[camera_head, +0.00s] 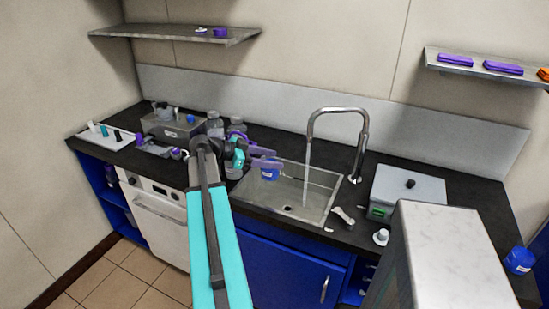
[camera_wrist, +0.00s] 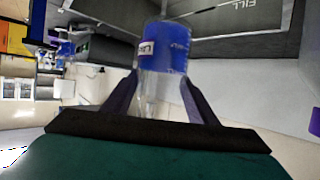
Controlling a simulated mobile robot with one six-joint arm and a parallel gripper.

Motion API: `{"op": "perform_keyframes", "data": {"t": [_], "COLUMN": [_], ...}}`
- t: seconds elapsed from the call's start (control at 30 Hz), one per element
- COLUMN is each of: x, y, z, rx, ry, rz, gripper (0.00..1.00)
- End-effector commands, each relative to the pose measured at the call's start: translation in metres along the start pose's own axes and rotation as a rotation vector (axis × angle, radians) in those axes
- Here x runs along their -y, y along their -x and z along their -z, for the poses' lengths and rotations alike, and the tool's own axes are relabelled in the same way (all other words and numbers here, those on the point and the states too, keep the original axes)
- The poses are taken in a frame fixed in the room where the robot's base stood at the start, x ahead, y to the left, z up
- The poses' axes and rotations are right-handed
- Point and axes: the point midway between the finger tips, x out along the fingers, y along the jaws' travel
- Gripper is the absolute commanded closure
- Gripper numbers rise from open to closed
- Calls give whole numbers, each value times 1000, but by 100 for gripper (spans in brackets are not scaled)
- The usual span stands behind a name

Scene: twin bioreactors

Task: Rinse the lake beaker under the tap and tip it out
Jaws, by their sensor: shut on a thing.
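The lake beaker (camera_head: 269,174) is blue, with a white label only partly readable in the wrist view (camera_wrist: 165,50). My gripper (camera_head: 264,163) is shut on it with purple fingers, one on each side in the wrist view (camera_wrist: 160,78). The beaker is over the left part of the steel sink (camera_head: 325,204). The tap (camera_head: 340,110) is a tall silver arch at the sink's back, and a thin stream of water (camera_head: 306,175) falls from its spout. The beaker is left of the stream, apart from it. I cannot tell its exact tilt or contents.
A grey box (camera_head: 408,186) stands right of the sink. A white-topped block (camera_head: 455,255) is in the right foreground, with another blue container (camera_head: 519,261) beyond it. Bottles (camera_head: 215,124) and a metal apparatus (camera_head: 172,130) crowd the counter on the left.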

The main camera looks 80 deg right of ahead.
Motion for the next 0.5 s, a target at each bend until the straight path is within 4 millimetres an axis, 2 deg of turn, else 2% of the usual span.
{"op": "perform_keyframes", "data": {"t": [0.17, 0.5], "x": [-5, -5], "y": [-12, -13], "z": [6, 6], "rx": [0, 0], "ry": [-8, -8], "rz": [-20, -21], "gripper": [71, 71]}}
